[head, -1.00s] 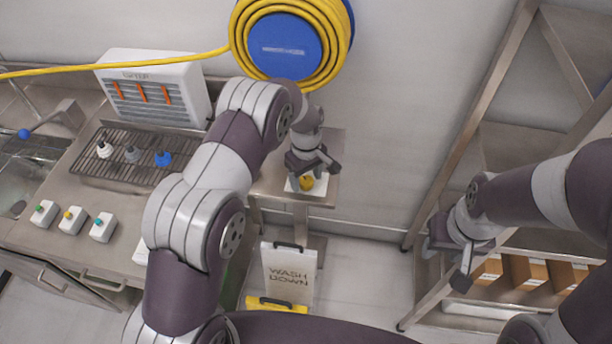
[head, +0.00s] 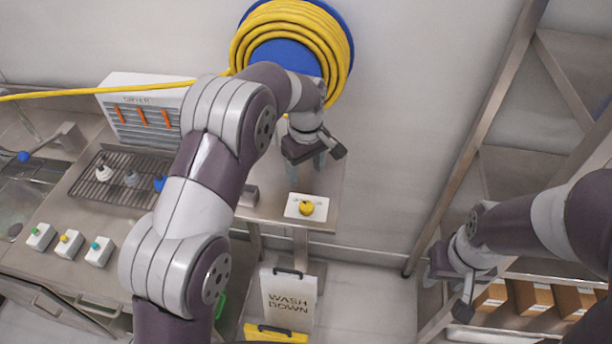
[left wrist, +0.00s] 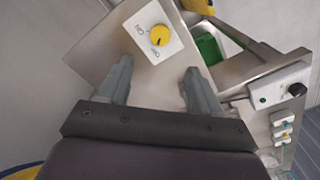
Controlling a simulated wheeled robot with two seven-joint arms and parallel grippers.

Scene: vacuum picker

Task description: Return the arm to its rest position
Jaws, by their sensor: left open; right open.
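My left arm reaches up across the middle of the head view. Its gripper (head: 308,160) is open and empty, raised above and behind a white plate with a yellow knob (head: 306,208) on a small steel shelf. In the left wrist view the two fingers (left wrist: 157,85) are spread apart with nothing between them. The yellow knob (left wrist: 158,35) shows beyond the fingertips, apart from them. My right gripper (head: 455,287) is open and empty at the right, in front of the steel rack.
A blue hose reel with yellow hose (head: 330,50) hangs on the wall close behind my left gripper. A dryer (head: 140,110), a drain rack (head: 100,185) and several small button boxes (head: 69,243) stand at left. A wash down sign (head: 289,292) stands below. Cardboard boxes (head: 533,298) sit on the steel rack (head: 470,150).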

